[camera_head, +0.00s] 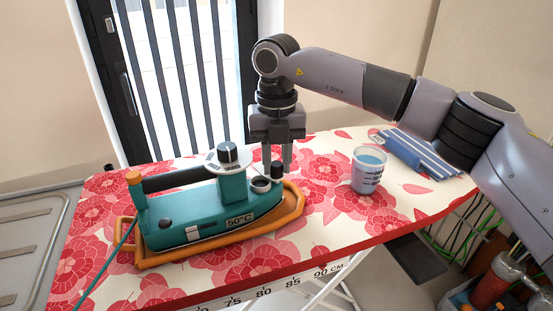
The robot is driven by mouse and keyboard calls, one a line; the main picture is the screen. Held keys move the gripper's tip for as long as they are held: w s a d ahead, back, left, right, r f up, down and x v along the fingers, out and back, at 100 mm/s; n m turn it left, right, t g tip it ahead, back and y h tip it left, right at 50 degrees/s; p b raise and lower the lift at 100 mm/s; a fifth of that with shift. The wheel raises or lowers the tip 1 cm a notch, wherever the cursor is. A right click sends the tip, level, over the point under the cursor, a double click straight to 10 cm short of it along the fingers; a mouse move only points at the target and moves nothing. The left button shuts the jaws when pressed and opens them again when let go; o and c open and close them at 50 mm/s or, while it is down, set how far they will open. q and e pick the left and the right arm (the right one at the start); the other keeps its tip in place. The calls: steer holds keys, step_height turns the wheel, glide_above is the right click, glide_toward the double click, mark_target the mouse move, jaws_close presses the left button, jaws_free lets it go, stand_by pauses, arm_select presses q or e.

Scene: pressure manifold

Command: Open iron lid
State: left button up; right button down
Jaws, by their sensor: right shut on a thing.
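The teal iron (188,217) stands in an orange tray (160,258) on the left half of the ironing board, its display reading 50°C. Near its front, a round filler opening (261,184) shows with a dark inside. The small black lid (277,171) is at the right edge of this opening. My right gripper (278,163) points straight down from above, with its fingertips at the lid and shut on it. The fingers partly hide the lid, so how far it is tilted is hard to tell. My left gripper is not in view.
A measuring cup (368,170) with bluish liquid stands right of the iron. A folded striped blue cloth (421,153) lies at the board's right end. The floral board (330,225) is clear in front of the cup.

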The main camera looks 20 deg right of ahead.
mark_target(277, 164)
steer(key=shift+m, duration=0.5)
steer(key=c, duration=0.9)
jaws_free()
steer(key=shift+r, duration=3.6)
steer(key=shift+s, duration=0.1)
